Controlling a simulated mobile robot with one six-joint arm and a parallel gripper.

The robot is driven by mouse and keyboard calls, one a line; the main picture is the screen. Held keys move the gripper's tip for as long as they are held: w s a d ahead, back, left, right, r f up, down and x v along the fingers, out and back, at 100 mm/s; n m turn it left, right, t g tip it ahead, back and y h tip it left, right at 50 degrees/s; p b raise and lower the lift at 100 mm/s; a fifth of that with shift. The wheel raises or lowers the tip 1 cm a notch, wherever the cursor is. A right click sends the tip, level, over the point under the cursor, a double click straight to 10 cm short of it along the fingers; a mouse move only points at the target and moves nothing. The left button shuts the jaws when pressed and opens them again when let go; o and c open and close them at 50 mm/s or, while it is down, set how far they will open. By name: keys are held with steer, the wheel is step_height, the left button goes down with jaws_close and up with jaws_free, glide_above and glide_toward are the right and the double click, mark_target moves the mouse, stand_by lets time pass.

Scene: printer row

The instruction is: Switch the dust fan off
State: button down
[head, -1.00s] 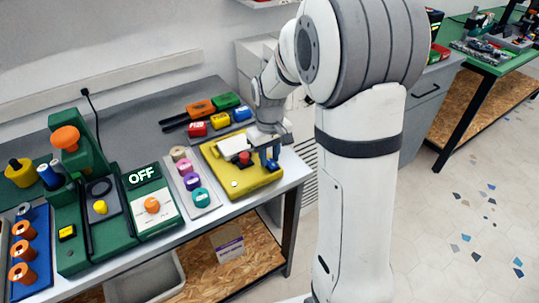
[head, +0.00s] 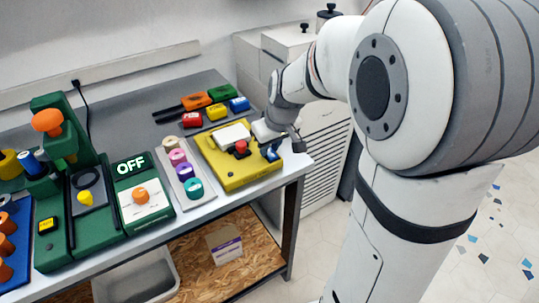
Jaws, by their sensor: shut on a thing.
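A yellow base (head: 238,178) near the right end of the bench carries a white block (head: 231,135), a red knob (head: 241,147) and a small blue part (head: 270,154) at its right side. I cannot read a label there naming the dust fan. My gripper (head: 277,146) is low over the right side of this base, at the blue part. It is shut on that part, though the fingertips are small and partly hidden. Left of it, a green unit (head: 119,190) has a lit sign (head: 131,164) reading OFF above an orange knob (head: 140,195) on a white plate.
A grey strip (head: 185,171) with several coloured knobs stands between the green unit and yellow base. Several coloured handled pieces (head: 216,112) lie behind. A taller green device (head: 48,121) stands at left. White cabinets (head: 320,135) stand beyond the bench's right edge.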

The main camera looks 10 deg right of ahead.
stand_by(0.3)
steer(key=c, duration=1.2)
jaws_free()
steer(key=shift+c, duration=0.2)
steer(key=v, duration=0.7)
steer(key=shift+s+r+p, duration=0.25)
steer(key=shift+r+p, duration=0.1)
steer(key=shift+p, duration=0.05)
steer(key=shift+s+d, duration=0.1)
steer(key=s+r+m+p, duration=0.1)
steer(key=s+p, duration=0.3)
steer(key=s, duration=0.4)
steer(key=s+r+m+g+h+p, duration=0.1)
steer(key=s+r+m+p, duration=0.1)
steer(key=s, duration=0.6)
steer(key=r+p, duration=0.1)
steer(key=p, duration=0.1)
steer(key=shift+s+a+m+p, duration=0.15)
steer(key=shift+a+m+p, duration=0.1)
steer(key=shift+m+p, duration=0.1)
